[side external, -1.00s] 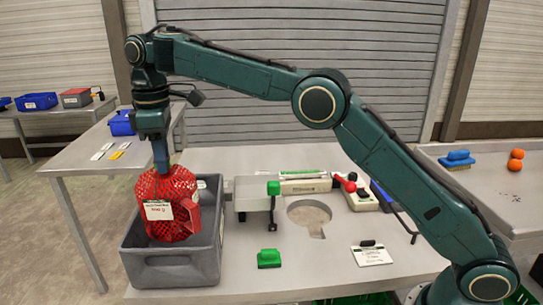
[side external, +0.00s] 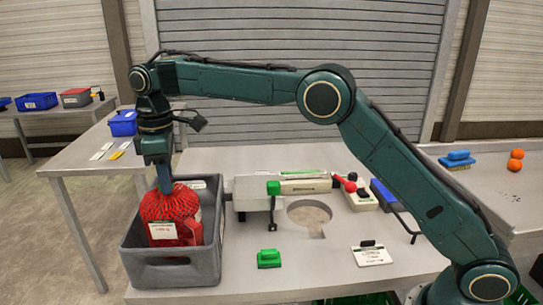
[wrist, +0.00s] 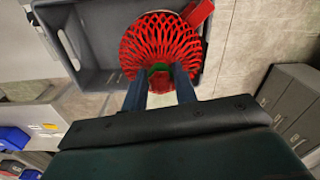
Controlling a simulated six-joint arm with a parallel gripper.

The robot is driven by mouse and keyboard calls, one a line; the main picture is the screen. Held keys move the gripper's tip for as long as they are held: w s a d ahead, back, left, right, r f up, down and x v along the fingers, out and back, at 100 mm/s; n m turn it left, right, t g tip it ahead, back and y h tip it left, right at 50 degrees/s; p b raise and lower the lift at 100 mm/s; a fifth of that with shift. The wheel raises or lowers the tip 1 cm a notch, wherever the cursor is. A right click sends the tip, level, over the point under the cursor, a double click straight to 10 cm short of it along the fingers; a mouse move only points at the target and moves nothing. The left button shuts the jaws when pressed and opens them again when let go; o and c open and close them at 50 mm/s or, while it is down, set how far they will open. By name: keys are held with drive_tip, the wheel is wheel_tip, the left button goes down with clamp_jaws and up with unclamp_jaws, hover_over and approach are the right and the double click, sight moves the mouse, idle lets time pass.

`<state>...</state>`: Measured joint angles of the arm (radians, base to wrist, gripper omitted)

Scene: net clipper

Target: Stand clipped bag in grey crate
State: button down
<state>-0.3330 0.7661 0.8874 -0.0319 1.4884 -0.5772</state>
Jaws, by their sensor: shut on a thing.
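The red net bag (side external: 172,215) with a white label stands upright inside the grey crate (side external: 172,272), toward its left side. Its lower part is hidden by the crate's front wall. My gripper (side external: 165,186) points down from above and is shut on the top of the bag. In the wrist view, the two fingers (wrist: 159,88) close on the gathered neck of the bag (wrist: 160,42), where a bit of green shows between them. A red tag (wrist: 199,13) sticks out from the bag's side. The grey crate (wrist: 100,78) lies around the bag there, with bare floor inside it to the left.
A clipper device with a green block (side external: 273,188) stands right of the crate. A blue bin (side external: 123,122) sits on the table behind left.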

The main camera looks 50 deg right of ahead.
drive_tip(key=shift+f, duration=1.85)
drive_tip(key=c, duration=1.1)
unclamp_jaws()
drive_tip(key=shift+f, duration=0.1)
drive_tip(key=shift+w+r, duration=0.1)
drive_tip(key=shift+r, duration=6)
